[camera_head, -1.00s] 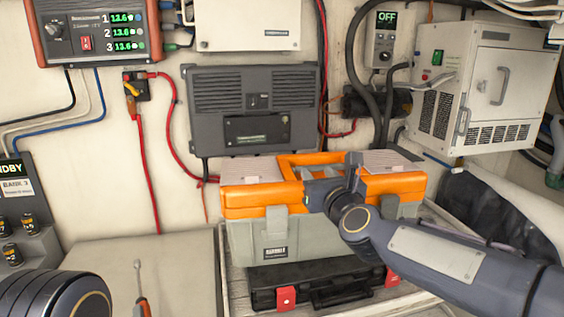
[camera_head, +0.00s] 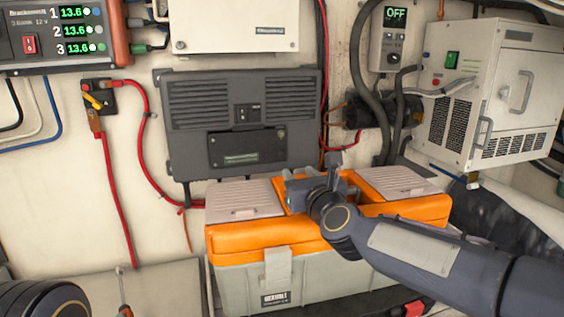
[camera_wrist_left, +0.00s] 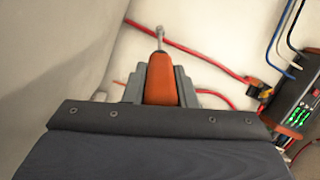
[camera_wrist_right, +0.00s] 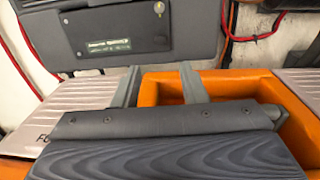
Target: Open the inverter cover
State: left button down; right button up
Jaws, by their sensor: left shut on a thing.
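The inverter is a dark grey vented box (camera_head: 190,145) on the wall. Its cover appears to be the small dark panel (camera_head: 246,148) low on its front, which lies flat and closed. The panel also shows in the right wrist view (camera_wrist_right: 110,28), with a small brass-coloured round piece (camera_wrist_right: 159,8) at its upper right. My right gripper (camera_head: 314,172) is open and empty, above the orange toolbox and below and right of the panel. My left gripper (camera_wrist_left: 160,85) is shut on a screwdriver (camera_wrist_left: 160,78) with an orange handle, whose shaft points away from the gripper.
The orange and grey toolbox (camera_head: 235,277) stands below the inverter, its open top tray under my right gripper. Red cables (camera_head: 146,135) run left of the inverter. Dark hoses (camera_head: 362,75) and a white vented unit (camera_head: 505,85) are at the right. A power supply (camera_head: 60,35) is upper left.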

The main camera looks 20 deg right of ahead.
aim_at(282, 154)
jog(key=w, duration=0.6)
jog(key=w+p, duration=0.1)
jog(key=w, duration=0.4)
jog(key=shift+w+a, duration=0.2)
jog(key=shift+w, duration=0.15)
grip_shut()
